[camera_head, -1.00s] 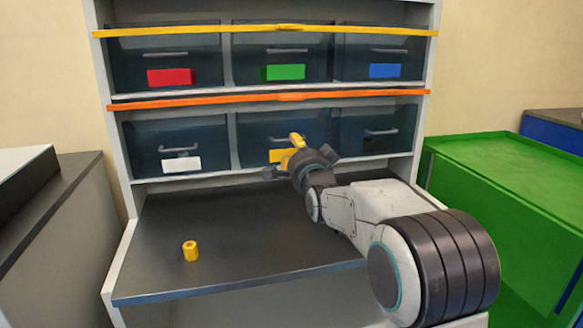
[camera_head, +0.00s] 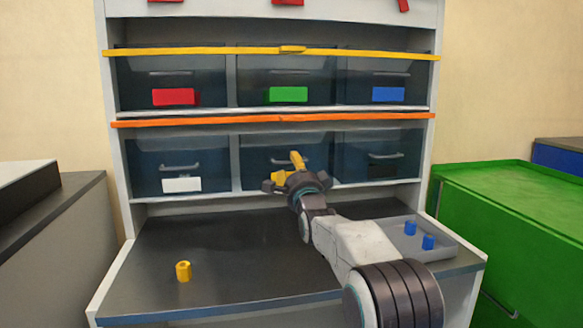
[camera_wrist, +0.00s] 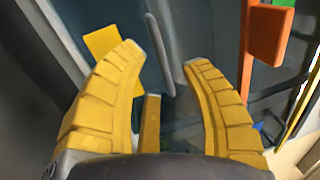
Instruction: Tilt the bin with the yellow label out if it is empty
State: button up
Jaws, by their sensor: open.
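The bin with the yellow label (camera_head: 258,150) is the middle bin of the lower row. In the head view my gripper is in front of it and hides much of its front. In the wrist view its yellow label (camera_wrist: 103,43) shows at the upper left, and its grey handle (camera_wrist: 160,50) runs between and beyond my fingertips. My gripper (camera_wrist: 168,57) is open, with yellow fingers apart on either side of the handle's line. I cannot tell whether the fingers touch the handle. The bin's inside is not clearly visible.
An orange bar (camera_head: 220,121) runs above the lower bins, and a yellow bar (camera_head: 200,51) above the upper bins. A yellow hollow part (camera_head: 183,271) stands on the dark worktop (camera_head: 230,260). A grey tray (camera_head: 448,251) with blue parts is at right, near a green cabinet (camera_head: 520,215).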

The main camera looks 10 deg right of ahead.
aim_at(286, 157)
jog(key=shift+w+r, duration=0.15)
jog(key=shift+w, duration=0.55)
jog(key=shift+w+r, duration=0.15)
jog(key=shift+w, duration=0.55)
jog(key=shift+o, duration=0.2)
grip_shut()
